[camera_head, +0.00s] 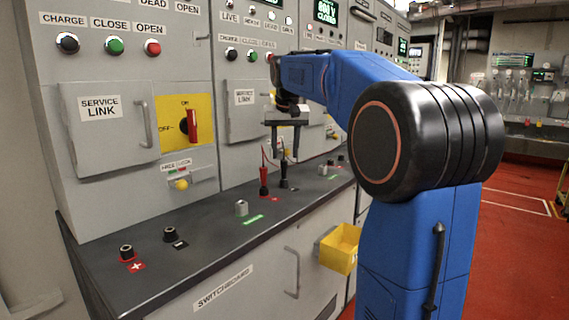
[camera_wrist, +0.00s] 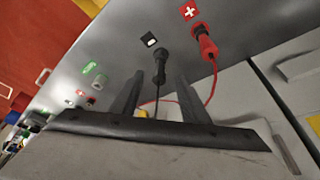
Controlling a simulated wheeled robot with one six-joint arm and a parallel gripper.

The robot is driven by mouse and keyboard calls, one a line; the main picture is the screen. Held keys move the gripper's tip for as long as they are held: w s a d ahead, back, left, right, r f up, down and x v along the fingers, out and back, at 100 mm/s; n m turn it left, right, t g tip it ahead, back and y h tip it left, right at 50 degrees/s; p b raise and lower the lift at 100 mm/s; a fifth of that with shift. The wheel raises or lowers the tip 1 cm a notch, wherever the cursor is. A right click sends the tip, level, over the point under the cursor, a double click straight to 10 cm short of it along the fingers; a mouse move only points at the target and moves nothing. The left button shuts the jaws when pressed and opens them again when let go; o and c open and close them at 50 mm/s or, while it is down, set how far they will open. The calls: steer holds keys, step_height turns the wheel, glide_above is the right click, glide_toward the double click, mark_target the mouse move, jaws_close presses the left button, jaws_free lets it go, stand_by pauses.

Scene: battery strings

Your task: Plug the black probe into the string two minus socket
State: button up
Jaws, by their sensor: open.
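The black probe (camera_head: 284,174) stands upright on the dark bench, at a socket with a black and white label; in the wrist view the probe (camera_wrist: 160,66) appears seated there. The red probe (camera_head: 263,184) stands beside it at the red plus label, also in the wrist view (camera_wrist: 207,45). My gripper (camera_head: 285,153) is open just above the black probe. In the wrist view its fingers (camera_wrist: 160,76) are apart on either side of the probe's cable end, with no visible grip. The exact seating depth cannot be told.
The left plus socket (camera_head: 126,251) and minus socket (camera_head: 170,234) on the bench are empty. A grey socket block (camera_head: 241,207) with a green label stands between the pairs. Grey cabinets rise behind the bench. A yellow bin (camera_head: 340,248) hangs at its front.

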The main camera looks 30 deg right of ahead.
steer(key=v, duration=0.9)
steer(key=shift+a, duration=0.1)
steer(key=s+a+f+n, duration=0.1)
steer(key=s+a+f, duration=0.4)
steer(key=s+f, duration=0.3)
steer(key=s+a+f+n, duration=0.2)
steer(key=s+a+f, duration=0.35)
steer(key=s, duration=0.35)
steer(key=s+a+f+n, duration=0.1)
steer(key=s+a+f, duration=0.1)
steer(key=s+f, duration=0.6)
steer(key=s+a+f+n+t+y, duration=0.1)
steer(key=s+a+f, duration=0.2)
steer(key=s+f, duration=0.6)
step_height(320, 180, down, 4)
steer(key=shift+f+y, duration=0.1)
steer(key=shift+y, duration=0.2)
steer(key=shift+a, duration=0.1)
